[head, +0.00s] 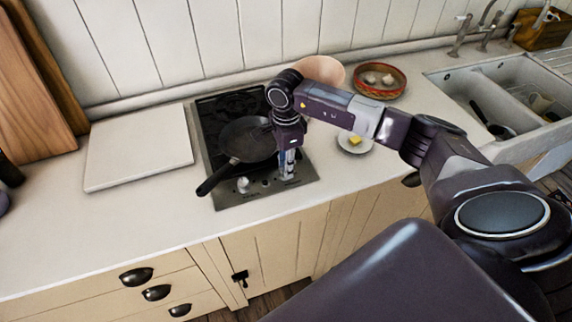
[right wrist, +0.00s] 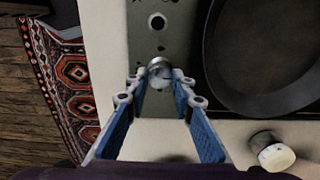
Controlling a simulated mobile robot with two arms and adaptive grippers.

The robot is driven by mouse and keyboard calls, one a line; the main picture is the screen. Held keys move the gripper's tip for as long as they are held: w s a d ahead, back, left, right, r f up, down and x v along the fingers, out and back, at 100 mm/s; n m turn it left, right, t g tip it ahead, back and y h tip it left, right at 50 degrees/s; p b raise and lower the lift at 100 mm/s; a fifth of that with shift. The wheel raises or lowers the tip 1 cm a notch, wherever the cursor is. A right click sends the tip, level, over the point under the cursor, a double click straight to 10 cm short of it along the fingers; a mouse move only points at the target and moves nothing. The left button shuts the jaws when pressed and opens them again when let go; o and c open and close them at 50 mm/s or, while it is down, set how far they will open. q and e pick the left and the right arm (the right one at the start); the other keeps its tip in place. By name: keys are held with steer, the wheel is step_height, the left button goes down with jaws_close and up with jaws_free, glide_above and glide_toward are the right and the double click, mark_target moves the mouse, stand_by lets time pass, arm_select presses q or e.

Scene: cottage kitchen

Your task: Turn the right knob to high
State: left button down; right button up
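The right knob (right wrist: 160,72) is a small round silver knob on the steel front strip of the cooktop (head: 228,198). My right gripper (right wrist: 159,84) has its blue-padded fingers apart, one on each side of this knob, with visible gaps between. In the head view my right gripper (head: 288,174) points down over the right part of the front strip and hides the knob. The left knob (head: 243,184) is pale and stands near the pan handle. The dial marks around the right knob are too unclear to read. My left gripper is out of view.
A black frying pan (head: 246,139) sits on the cooktop, close to my right gripper. A white board (head: 138,147) lies to the left. A small plate (head: 355,144) with a yellow piece and a red bowl (head: 379,80) are to the right. A pale-topped round item (right wrist: 275,157) stands nearby.

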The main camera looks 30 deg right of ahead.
steer(key=shift+f+n+b, duration=0.15)
steer(key=shift+n+b, duration=0.15)
steer(key=shift+b, duration=0.35)
jaws_close()
steer(key=n+b, duration=0.8)
steer(key=b, duration=0.1)
steer(key=shift+w+b, duration=0.2)
steer(key=shift+b, duration=0.15)
steer(key=n+b, duration=0.3)
steer(key=n, duration=0.1)
steer(key=shift+n, duration=0.4)
steer(key=n+b, duration=0.2)
steer(key=n, duration=0.2)
steer(key=shift+a, duration=0.1)
steer(key=shift+r, duration=0.2)
steer(key=shift+n, duration=0.3)
steer(key=o, duration=0.7)
jaws_free()
